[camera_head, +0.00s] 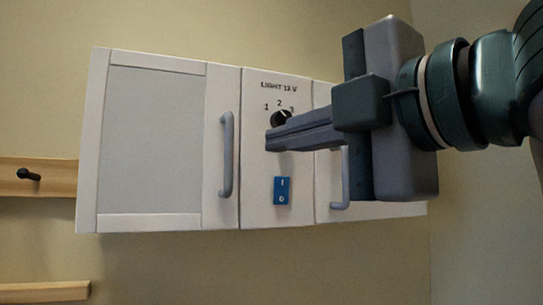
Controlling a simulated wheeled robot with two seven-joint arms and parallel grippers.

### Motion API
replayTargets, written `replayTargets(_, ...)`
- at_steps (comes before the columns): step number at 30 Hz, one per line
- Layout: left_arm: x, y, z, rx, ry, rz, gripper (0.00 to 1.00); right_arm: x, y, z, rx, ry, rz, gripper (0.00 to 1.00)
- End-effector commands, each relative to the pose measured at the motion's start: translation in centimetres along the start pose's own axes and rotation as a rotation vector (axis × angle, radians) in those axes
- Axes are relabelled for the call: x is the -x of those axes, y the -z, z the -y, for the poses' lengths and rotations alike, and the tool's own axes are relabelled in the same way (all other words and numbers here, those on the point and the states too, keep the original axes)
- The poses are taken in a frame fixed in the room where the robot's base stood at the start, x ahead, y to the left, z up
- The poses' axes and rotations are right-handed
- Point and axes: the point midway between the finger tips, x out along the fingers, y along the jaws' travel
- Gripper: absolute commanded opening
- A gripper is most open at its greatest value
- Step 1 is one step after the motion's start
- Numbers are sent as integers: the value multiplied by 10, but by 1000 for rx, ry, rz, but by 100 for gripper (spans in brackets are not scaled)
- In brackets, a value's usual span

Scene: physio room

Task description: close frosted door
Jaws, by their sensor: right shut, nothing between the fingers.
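The frosted door (150,145) is the left door of a white wall cabinet, with a pale grey panel in a white frame. Its grey vertical handle (228,155) is on its right side. The door looks about flush with the cabinet front, and I see no clear gap at its edges. My right gripper (272,140) comes in from the right, shut and empty. Its fingertips point left in front of the middle panel, to the right of the handle and apart from it in the picture. My left gripper is not in view.
The middle panel (257,205) carries a black knob (281,118) marked 1, 2, 3 and a blue switch (282,190). A second door's handle (342,180) is partly behind my right gripper. A wooden rail with a dark peg (29,174) is at left.

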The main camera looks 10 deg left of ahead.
Motion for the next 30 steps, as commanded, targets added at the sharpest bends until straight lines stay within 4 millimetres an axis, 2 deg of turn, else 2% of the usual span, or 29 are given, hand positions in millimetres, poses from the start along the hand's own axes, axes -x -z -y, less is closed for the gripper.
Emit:
replayTargets(1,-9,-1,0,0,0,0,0,9,0,3,2,-5,2,0)
replayTargets(3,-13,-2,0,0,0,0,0,19,0,3,2,-4,3,0)
replayTargets(9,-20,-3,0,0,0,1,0,37,1,1,1,-1,1,0)
replayTargets(30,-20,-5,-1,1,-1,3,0,39,1,1,-2,1,0,0)
